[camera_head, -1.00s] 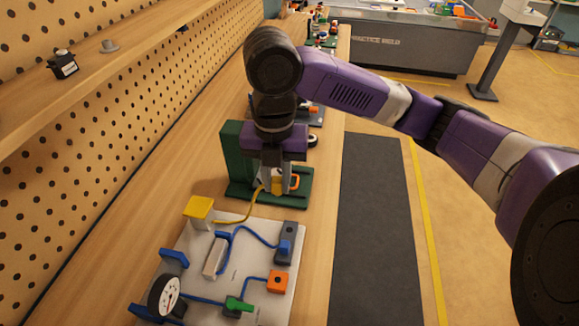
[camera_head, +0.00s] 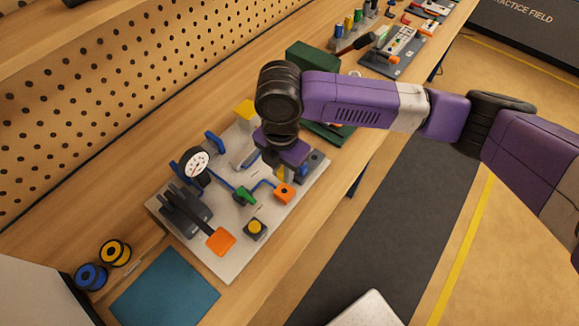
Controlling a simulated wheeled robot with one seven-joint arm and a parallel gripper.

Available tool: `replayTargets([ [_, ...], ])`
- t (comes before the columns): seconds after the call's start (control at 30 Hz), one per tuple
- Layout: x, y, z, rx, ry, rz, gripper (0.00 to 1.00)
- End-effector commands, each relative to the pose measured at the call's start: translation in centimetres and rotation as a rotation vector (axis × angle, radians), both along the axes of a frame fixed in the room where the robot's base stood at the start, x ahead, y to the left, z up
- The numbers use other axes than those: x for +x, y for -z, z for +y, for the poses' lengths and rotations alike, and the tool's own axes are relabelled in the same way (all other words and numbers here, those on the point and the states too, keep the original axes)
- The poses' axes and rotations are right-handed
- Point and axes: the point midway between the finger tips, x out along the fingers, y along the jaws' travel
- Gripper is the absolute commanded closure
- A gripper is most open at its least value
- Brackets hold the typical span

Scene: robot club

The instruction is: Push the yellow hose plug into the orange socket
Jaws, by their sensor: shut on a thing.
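The orange socket (camera_head: 284,193) is a small block with a dark hole on the pale board (camera_head: 296,205), near its right edge. My gripper (camera_head: 283,173) points down over the board, just behind the socket in the picture. It is shut on the yellow hose plug (camera_head: 281,173), of which only a sliver shows below the purple gripper body. I cannot tell whether the plug touches the socket. The yellow block (camera_head: 245,110) that the hose came from stands at the board's far end. The yellow hose is mostly hidden behind my wrist.
Beside the socket are a green valve (camera_head: 244,195), a dial gauge (camera_head: 195,163), a yellow button (camera_head: 255,228) and an orange-ended lever (camera_head: 221,241). A dark green stand (camera_head: 312,58) is behind my arm. A blue mat (camera_head: 166,290) and spools (camera_head: 116,252) lie front left.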

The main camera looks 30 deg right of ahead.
Motion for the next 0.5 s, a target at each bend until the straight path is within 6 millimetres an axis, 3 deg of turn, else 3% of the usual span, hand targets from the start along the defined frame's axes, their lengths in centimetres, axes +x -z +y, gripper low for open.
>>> replayTargets([
  [0.5, -0.1, 3.4, -0.1, 0.000, 0.001, 0.001, 1.00],
])
